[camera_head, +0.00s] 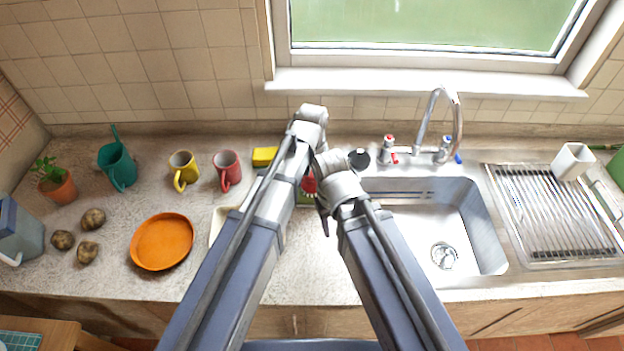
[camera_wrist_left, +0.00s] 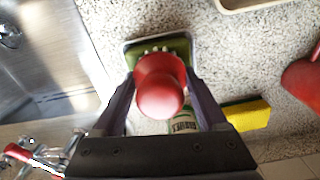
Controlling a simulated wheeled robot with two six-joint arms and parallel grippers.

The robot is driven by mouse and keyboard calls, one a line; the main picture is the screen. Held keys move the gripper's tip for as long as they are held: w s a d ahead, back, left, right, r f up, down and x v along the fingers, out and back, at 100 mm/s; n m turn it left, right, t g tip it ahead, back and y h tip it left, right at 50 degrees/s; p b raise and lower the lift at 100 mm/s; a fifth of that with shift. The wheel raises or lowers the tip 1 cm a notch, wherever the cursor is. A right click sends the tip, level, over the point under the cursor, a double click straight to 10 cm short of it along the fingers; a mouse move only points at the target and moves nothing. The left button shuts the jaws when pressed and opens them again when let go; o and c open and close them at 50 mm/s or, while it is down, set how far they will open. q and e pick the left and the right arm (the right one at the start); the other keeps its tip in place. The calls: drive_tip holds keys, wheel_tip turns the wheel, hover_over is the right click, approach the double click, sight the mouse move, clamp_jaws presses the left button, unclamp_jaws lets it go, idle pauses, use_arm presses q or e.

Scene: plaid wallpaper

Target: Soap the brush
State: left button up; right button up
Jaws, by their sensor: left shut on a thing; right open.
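A brush with a round red handle (camera_wrist_left: 160,92) is between the fingers of my left gripper (camera_wrist_left: 160,84), which is shut on it. Pale bristles show just beyond the handle, over a green block of soap (camera_wrist_left: 180,46) in a shallow dish (camera_wrist_left: 128,48). I cannot tell whether the bristles touch the soap. In the head view the red handle (camera_head: 309,184) shows between my arms, and the left gripper is mostly hidden. My right gripper (camera_head: 323,214) is open beside it, near the sink's left edge; its fingers are only partly visible.
The sink (camera_head: 478,232) and drying rack (camera_head: 560,225) lie to the right. A yellow sponge (camera_head: 264,156), red mug (camera_head: 228,168), yellow mug (camera_head: 184,167) and orange plate (camera_head: 161,241) are to the left. A cream tray (camera_head: 219,222) is partly hidden by my left arm.

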sight(312, 172)
use_arm(q)
drive_tip(key=shift+r+p, duration=3.5)
use_arm(e)
wheel_tip(312, 172, up, 7)
use_arm(q)
drive_tip(key=shift+f, duration=0.2)
use_arm(e)
drive_tip(key=shift+f, duration=0.15)
use_arm(q)
wheel_tip(312, 172, down, 6)
drive_tip(key=b, duration=0.6)
drive_tip(key=shift+r, duration=0.2)
use_arm(e)
wheel_tip(312, 172, down, 6)
drive_tip(key=shift+r, duration=0.15)
use_arm(q)
drive_tip(key=shift+r, duration=0.15)
use_arm(e)
drive_tip(key=shift+r, duration=0.15)
